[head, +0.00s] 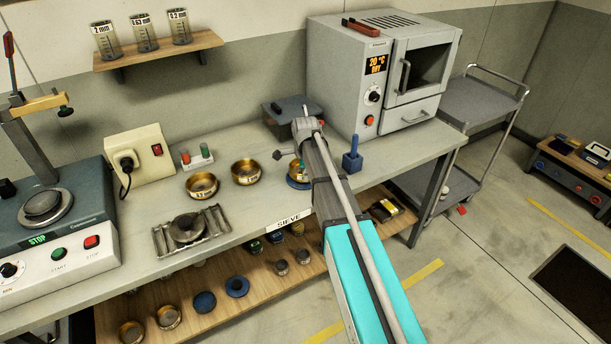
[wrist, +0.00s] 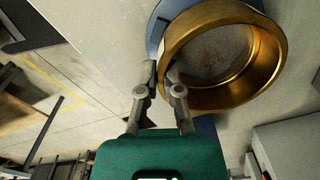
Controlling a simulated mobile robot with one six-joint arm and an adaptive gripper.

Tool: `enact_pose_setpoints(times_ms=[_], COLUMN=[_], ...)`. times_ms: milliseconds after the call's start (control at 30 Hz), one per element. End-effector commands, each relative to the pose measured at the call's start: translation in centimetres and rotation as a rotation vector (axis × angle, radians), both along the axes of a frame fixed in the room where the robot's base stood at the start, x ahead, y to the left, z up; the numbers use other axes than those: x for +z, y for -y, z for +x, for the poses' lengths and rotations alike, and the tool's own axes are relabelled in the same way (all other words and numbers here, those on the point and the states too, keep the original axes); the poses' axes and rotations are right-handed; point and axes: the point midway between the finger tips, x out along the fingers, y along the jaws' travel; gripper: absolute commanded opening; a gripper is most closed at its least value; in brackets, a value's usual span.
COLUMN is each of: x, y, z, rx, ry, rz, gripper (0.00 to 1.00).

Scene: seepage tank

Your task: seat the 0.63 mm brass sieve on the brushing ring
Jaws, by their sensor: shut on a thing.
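A brass sieve (wrist: 268,62) with a fine mesh floor fills the upper right of the wrist view. My gripper (wrist: 162,72) is shut on its wall at the near left side. A blue ring (wrist: 156,32) shows under the sieve on the bench, with its edge standing out at the left. I cannot tell whether the sieve rests on it or hovers just above. In the head view the sieve (head: 295,167) and blue ring (head: 297,184) are partly hidden behind my arm, which also hides the fingertips. I cannot read the sieve's size there.
Two more brass sieves (head: 201,186) (head: 246,172) stand left on the bench. A blue block with a handle (head: 352,163) stands to the right, before the grey oven (head: 375,75). A metal rack (head: 190,231) is at the front left.

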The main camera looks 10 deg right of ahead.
Motion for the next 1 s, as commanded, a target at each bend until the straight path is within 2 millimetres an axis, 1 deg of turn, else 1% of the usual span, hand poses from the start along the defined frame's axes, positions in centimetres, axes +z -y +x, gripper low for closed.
enact_pose_setpoints(times_ms=[433, 467, 500, 667, 1000], x=[-0.88, -0.81, -0.77, -0.76, -0.77], y=[0.0, 0.0, 0.0, 0.0, 0.0], z=[0.0, 0.0, 0.0, 0.0, -0.01], rx=[0.0, 0.0, 0.0, 0.0, 0.0], ry=[0.0, 0.0, 0.0, 0.0, 0.0], rz=[0.0, 0.0, 0.0, 0.0, 0.0], gripper=[0.0, 0.11, 0.19, 0.48, 0.49])
